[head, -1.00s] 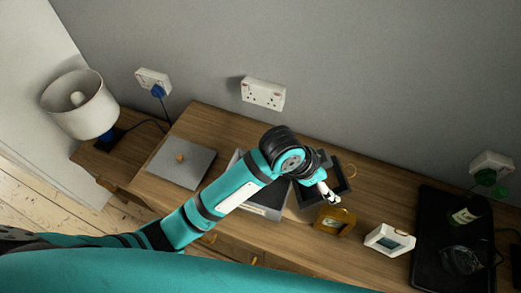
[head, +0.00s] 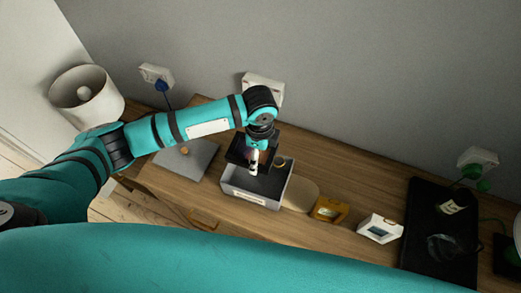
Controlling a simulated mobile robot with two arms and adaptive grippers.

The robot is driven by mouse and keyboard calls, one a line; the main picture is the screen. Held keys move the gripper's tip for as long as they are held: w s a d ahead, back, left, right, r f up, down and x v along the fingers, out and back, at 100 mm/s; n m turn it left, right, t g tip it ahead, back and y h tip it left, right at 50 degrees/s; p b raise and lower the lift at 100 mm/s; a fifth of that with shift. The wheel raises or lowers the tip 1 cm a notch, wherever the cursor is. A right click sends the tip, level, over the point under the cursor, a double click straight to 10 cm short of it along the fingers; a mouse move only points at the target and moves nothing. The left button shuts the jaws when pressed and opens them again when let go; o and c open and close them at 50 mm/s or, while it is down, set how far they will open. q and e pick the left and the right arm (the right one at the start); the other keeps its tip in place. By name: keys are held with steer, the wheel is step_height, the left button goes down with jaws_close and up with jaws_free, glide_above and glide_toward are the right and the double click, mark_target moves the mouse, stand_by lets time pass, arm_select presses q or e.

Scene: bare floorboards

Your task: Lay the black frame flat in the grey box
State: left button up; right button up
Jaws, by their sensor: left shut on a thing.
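The grey box (head: 234,193) stands open on the wooden cabinet top, with a pale label on its front and a dark inside. My left gripper (head: 254,168) points down over the box and is shut on the black frame (head: 238,153). The frame is at the back of the box opening and looks tilted, partly hidden by my gripper. A gold ring (head: 281,162) shows at its right side. I cannot tell whether the frame touches the box. My right gripper is not in view.
A grey lid (head: 196,163) with a knob lies left of the box. A gold frame (head: 328,210) and a white frame (head: 380,229) stand to the right, then a black mat (head: 425,240) with items. A lamp (head: 86,98) is at far left. Wall sockets (head: 262,87) are behind.

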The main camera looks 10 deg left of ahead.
arm_select(q)
steer(key=shift+r, duration=0.2)
steer(key=shift+f+b, duration=0.4)
steer(key=shift+f, duration=0.3)
steer(key=b, duration=0.3)
glide_toward(260, 182)
step_height(260, 182, down, 3)
steer(key=b, duration=0.4)
steer(key=shift+w+f, duration=0.15)
steer(key=shift+f, duration=0.05)
steer(key=shift+f+b, duration=0.65)
steer(key=shift+f, duration=0.7)
steer(key=o, duration=1.1)
